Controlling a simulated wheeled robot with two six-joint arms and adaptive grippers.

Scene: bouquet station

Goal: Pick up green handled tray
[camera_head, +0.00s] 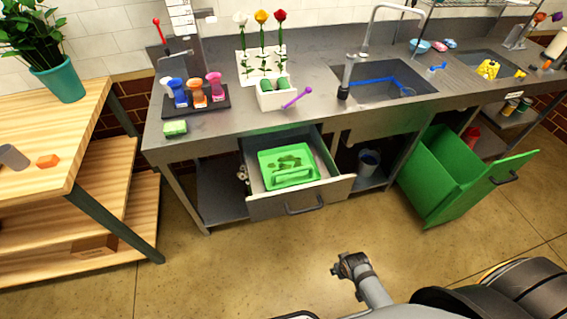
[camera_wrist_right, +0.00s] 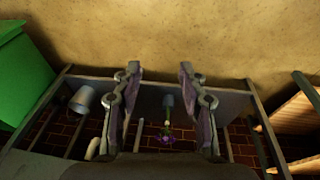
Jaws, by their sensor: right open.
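A bright green tray (camera_head: 288,166) lies in the open drawer (camera_head: 304,197) under the grey counter. A raised bar, perhaps its handle, runs along its near side, and dark patches show on its floor. My right gripper (camera_head: 350,265) is over the floor, in front of the drawer and to its lower right, apart from the tray. In the right wrist view its two fingers (camera_wrist_right: 160,80) are spread with nothing between them. I do not make out the tray in that view. My left gripper is not in view.
A green bin (camera_head: 440,180) is pulled out right of the drawer. A wooden shelf table (camera_head: 75,115) stands at left. The counter (camera_head: 215,125) holds a flower stand (camera_head: 262,66), a white box (camera_head: 277,97) and a sink. The floor (camera_head: 220,265) before the drawer is clear.

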